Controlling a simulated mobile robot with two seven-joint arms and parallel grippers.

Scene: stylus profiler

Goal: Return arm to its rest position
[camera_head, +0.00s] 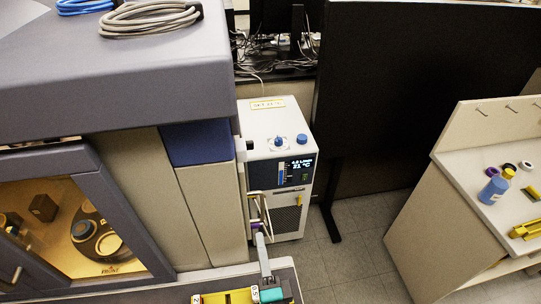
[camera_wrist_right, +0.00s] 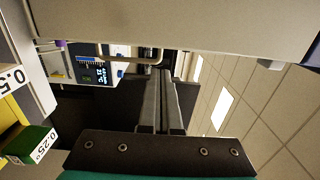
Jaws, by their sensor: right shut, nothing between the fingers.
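My right gripper (camera_head: 260,238) points away from me at the bottom centre of the head view, in front of the white chiller unit (camera_head: 275,145). Its two grey fingers lie together with nothing between them. In the right wrist view the shut fingers (camera_wrist_right: 158,75) reach up the middle from the dark gripper body (camera_wrist_right: 150,155). The chiller (camera_wrist_right: 98,70) shows sideways at the upper left there. The gap between fingertips and chiller is hard to judge. My left gripper is in neither view.
The large grey instrument (camera_head: 130,75) with its lit window (camera_head: 70,225) stands at the left. Labelled yellow blocks (camera_head: 235,297) are at the bottom, close to my right gripper. A dark partition (camera_head: 410,100) stands behind; a bench (camera_head: 470,200) is at the right. Floor (camera_head: 360,250) between is clear.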

